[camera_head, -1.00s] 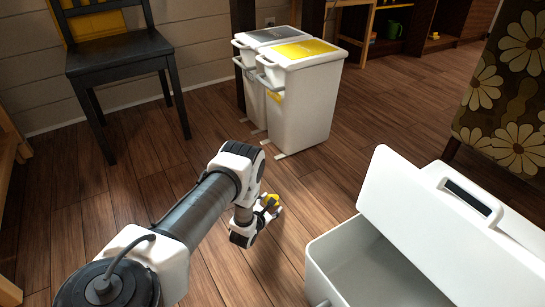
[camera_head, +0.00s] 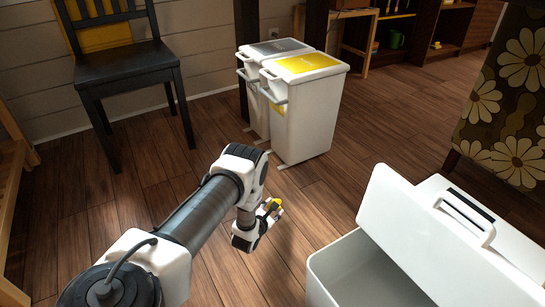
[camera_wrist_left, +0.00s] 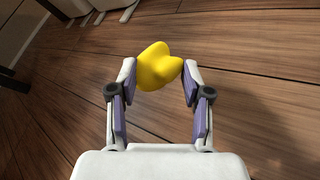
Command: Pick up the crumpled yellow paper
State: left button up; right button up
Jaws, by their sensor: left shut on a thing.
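The crumpled yellow paper (camera_wrist_left: 157,66) sits between the two fingertips of my left gripper (camera_wrist_left: 158,78) in the left wrist view. The gripper is shut on it, with a finger on each side. The exact gap between the paper and the floor cannot be told. My right gripper is not in view.
A white bin with a yellow lid (camera_head: 305,110) and a grey-lidded bin (camera_head: 275,47) stand beyond the gripper. An open white box (camera_head: 335,262) is at lower right. A dark chair (camera_head: 125,70) stands at upper left. Wooden floor (camera_head: 130,215) is clear around the arm.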

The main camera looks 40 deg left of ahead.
pick_arm(q)
jog(key=s+d+p, duration=0.1)
jog(key=d+p, duration=0.1)
jog(key=d, duration=0.2)
jog(key=s+d+r+p, duration=0.1)
jog(key=s+d+p, duration=0.1)
jog(key=d, duration=0.3)
jog(key=s+d+p, duration=0.1)
jog(key=d+p, duration=0.1)
jog(key=d, duration=0.3)
jog(key=shift+s+r, duration=0.15)
jog(key=shift+s, duration=0.15)
jog(key=shift+s+d, duration=0.15)
jog(key=shift+d, duration=0.45)
jog(key=shift+o, duration=0.9)
grip_shut()
